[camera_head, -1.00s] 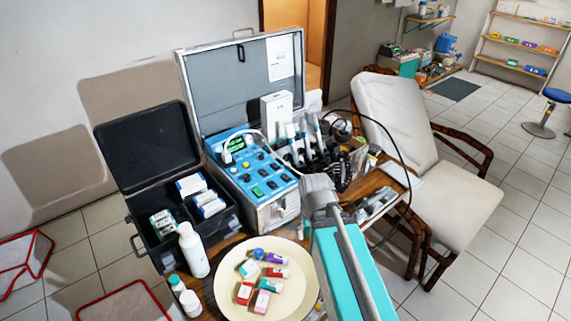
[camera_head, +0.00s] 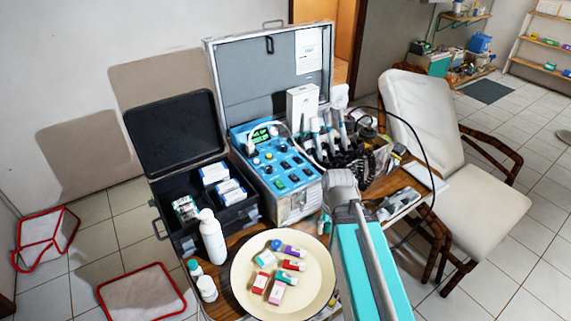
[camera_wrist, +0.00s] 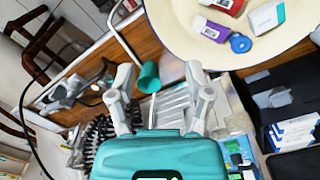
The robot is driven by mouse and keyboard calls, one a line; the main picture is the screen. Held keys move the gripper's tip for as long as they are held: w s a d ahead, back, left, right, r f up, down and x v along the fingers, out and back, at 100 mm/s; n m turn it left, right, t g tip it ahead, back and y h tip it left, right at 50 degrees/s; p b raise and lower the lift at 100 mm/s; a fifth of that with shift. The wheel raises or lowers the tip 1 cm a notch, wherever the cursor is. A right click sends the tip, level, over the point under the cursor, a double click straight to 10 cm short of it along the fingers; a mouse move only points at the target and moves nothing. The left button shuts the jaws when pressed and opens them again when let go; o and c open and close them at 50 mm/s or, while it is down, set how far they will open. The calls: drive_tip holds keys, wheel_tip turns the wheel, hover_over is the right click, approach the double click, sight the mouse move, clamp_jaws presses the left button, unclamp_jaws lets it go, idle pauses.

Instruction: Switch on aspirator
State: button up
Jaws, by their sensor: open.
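The portable dental unit is an open metal case with a blue control panel (camera_head: 276,160) carrying knobs, dark switches and a lit green display. I cannot tell which switch belongs to the aspirator. Several handpieces (camera_head: 325,140) with hoses stand at the panel's right. In the wrist view a blue panel edge (camera_wrist: 236,148) shows at lower right, partly cut off. My gripper (camera_wrist: 160,74) is open and empty, its fingers spread above the table, with a green cup (camera_wrist: 149,76) visible between them. In the head view my arm hides the fingers, to the right of the panel.
A cream plate (camera_head: 245,292) with small coloured boxes lies in front of the panel. A white bottle (camera_head: 212,238) and an open black case (camera_head: 188,238) stand to the left. A reclining chair (camera_head: 425,110) is at right. Red-edged containers (camera_head: 140,295) are on the floor at left.

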drive_tip(key=shift+w+r, duration=0.15)
drive_tip(key=shift+w, duration=0.1)
drive_tip(key=c, duration=0.4)
drive_tip(key=shift+w+a+r+n+t+p, duration=0.15)
drive_tip(key=shift+w+a+r+n+p, duration=0.15)
drive_tip(key=shift+w, duration=0.3)
drive_tip(key=shift+w+a+r+n+t+p, duration=0.15)
drive_tip(key=shift+w+r+p, duration=0.15)
drive_tip(key=shift+w, duration=0.25)
clamp_jaws()
drive_tip(key=w+a+r+n+t+y+p, duration=0.2)
drive_tip(key=w+r, duration=0.4)
drive_tip(key=w, duration=0.4)
drive_tip(key=w+a+r+n+t+y+p, duration=0.2)
drive_tip(key=w+r+p, duration=0.4)
drive_tip(key=w, duration=0.4)
drive_tip(key=a+n+t, duration=0.1)
drive_tip(key=a+t, duration=0.1)
drive_tip(key=shift+w+t, duration=0.25)
drive_tip(key=shift+t, duration=0.05)
